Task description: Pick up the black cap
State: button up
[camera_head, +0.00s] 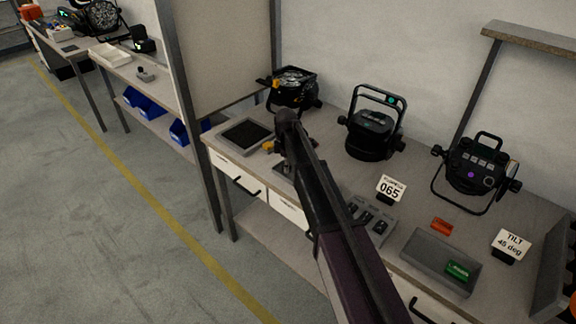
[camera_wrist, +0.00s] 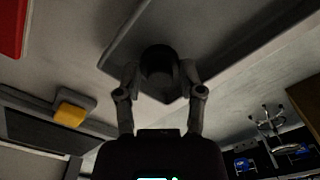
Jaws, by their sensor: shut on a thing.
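The black cap (camera_wrist: 158,62) is a dark, short round piece in the wrist view. My gripper (camera_wrist: 161,76) has its two fingers closed against the cap's sides, one on each side. A grey flat tray or plate (camera_wrist: 118,52) with a raised edge shows around and behind the cap; I cannot tell whether the cap still touches it. In the head view my dark arm crosses the middle of the bench and hides the cap and most of the gripper.
A dark-topped tray (camera_head: 246,133) and a yellow block (camera_head: 268,147) lie left of my arm. Black par cans (camera_head: 370,135) stand along the wall. A grey holder (camera_head: 371,219), a sign reading 065 (camera_head: 390,189), an orange block (camera_head: 442,226) and a grey tray (camera_head: 421,250) lie to the right.

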jog(key=shift+r+p, duration=1.4)
jog(key=shift+r, duration=0.1)
jog(key=s+d+r+p, duration=0.2)
jog(key=s+d, duration=0.1)
jog(key=s, duration=1.2)
jog(key=shift+s+d, duration=0.2)
jog(key=shift+s, duration=0.1)
jog(key=shift+f, duration=0.1)
jog(key=shift+a, duration=0.1)
